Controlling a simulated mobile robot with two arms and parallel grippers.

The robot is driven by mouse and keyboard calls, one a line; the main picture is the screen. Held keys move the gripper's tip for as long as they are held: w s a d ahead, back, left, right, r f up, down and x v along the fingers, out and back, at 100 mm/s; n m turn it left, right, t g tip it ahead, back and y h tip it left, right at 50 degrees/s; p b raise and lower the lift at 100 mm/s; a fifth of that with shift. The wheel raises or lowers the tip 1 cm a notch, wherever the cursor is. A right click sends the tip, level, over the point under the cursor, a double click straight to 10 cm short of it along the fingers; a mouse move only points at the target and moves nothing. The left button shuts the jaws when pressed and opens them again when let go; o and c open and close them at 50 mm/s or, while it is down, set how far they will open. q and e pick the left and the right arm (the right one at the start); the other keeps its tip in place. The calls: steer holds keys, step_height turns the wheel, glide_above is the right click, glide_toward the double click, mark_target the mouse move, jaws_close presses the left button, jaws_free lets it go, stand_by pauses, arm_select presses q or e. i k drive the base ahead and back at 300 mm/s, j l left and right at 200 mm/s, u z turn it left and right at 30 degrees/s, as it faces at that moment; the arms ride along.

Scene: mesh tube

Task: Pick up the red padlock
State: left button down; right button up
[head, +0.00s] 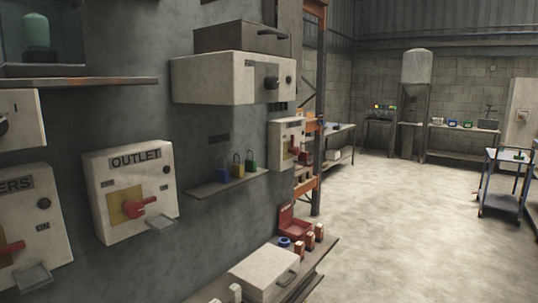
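I cannot make out a red padlock on this shelf or elsewhere. Neither of my grippers is in view.
A white OUTLET box (112,185) with a red handle (138,208) is on the wall at left. Larger boxes (215,80) jut out above the shelf. Below, a bench holds an open red box (293,222) and a white case (262,270).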

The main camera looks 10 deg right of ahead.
mark_target(304, 156)
steer(key=i+l+u, duration=0.35)
steer(key=l, duration=0.3)
steer(key=i+l+u, duration=0.2)
steer(key=l+u, duration=0.2)
steer(key=l, duration=0.3)
steer(key=i, duration=0.05)
